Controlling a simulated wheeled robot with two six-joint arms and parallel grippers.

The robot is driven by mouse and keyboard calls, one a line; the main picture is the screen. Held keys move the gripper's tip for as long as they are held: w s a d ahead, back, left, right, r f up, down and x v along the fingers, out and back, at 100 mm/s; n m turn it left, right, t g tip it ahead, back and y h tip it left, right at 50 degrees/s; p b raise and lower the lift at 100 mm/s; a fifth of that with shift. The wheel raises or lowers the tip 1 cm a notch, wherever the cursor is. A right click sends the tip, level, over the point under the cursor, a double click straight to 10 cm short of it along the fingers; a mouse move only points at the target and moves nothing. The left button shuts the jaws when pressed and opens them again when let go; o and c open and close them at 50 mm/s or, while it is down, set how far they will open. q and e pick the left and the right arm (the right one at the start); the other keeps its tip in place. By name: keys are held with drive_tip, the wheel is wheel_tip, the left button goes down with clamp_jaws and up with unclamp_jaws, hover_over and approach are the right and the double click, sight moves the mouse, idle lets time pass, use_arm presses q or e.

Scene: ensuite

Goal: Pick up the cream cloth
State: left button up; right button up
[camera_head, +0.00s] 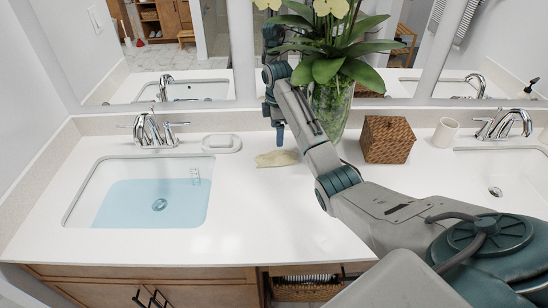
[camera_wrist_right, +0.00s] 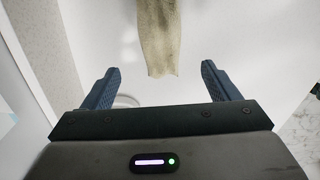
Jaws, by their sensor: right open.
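In the right wrist view the cloth (camera_wrist_right: 158,38) hangs in from the top edge as a long strip. My right gripper (camera_head: 279,134) points down just above and behind the cloth. In the wrist view the right gripper (camera_wrist_right: 160,72) has its two fingers wide apart, with the cloth's near end lined up between them and nothing gripped. My left gripper is not in view.
A sink with blue water (camera_head: 150,203) is on the left, with a soap dish (camera_head: 222,144) beside it. A glass plant vase (camera_head: 333,110), wicker box (camera_head: 387,139), white cup (camera_head: 445,132) and second sink (camera_head: 510,170) stand right. A mirror (camera_head: 190,50) is behind. Front counter is clear.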

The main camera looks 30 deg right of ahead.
sight(277, 154)
wheel_tip(277, 154, down, 4)
drive_tip(key=shift+r+p, duration=0.1)
drive_tip(key=shift+p, duration=0.35)
drive_tip(key=shift+f, duration=0.65)
wheel_tip(277, 154, down, 5)
drive_tip(key=shift+r+p, duration=0.1)
drive_tip(key=shift+p, duration=0.65)
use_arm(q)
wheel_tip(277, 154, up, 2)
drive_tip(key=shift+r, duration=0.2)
use_arm(e)
drive_tip(key=shift+c, duration=1.3)
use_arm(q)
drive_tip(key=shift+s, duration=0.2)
use_arm(e)
drive_tip(key=c, duration=0.8)
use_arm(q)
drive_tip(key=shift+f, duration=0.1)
